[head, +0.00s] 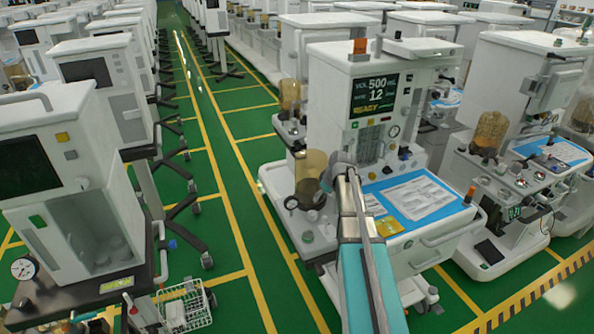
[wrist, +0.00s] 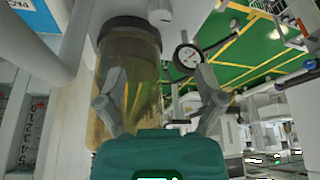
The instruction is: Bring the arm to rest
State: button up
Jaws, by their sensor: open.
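My arm reaches up from the bottom middle of the head view toward the anaesthesia cart in front of me. My gripper (wrist: 165,98) shows in the wrist view with its two grey fingers spread apart and nothing between them. Behind the fingers, to the left, is an amber canister (wrist: 128,75) of the cart. A round white dial gauge (wrist: 188,56) is just past the right finger. In the head view the gripper end is in front of the cart, near its amber canister (head: 311,170). I cannot tell whether the fingers touch anything.
The cart's lit screen (head: 374,95) reads VOL 500 and RATE 12. A blue mat (head: 385,203) with papers lies on its worktop, right of my arm. More carts stand left, right and behind. A green aisle (head: 235,150) with yellow lines runs clear to the left.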

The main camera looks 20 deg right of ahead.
jog(key=shift+a, duration=0.1)
jog(key=s+a+f+m+g+h, duration=0.1)
jog(key=s+a+m+g, duration=0.2)
jog(key=s+a, duration=1.8)
jog(key=shift+a+f+m+g, duration=0.25)
jog(key=shift+a+m+g, duration=0.25)
jog(key=shift+a, duration=0.45)
jog(key=c, duration=0.4)
jog(key=shift+c, duration=0.2)
jog(key=shift+a, duration=0.1)
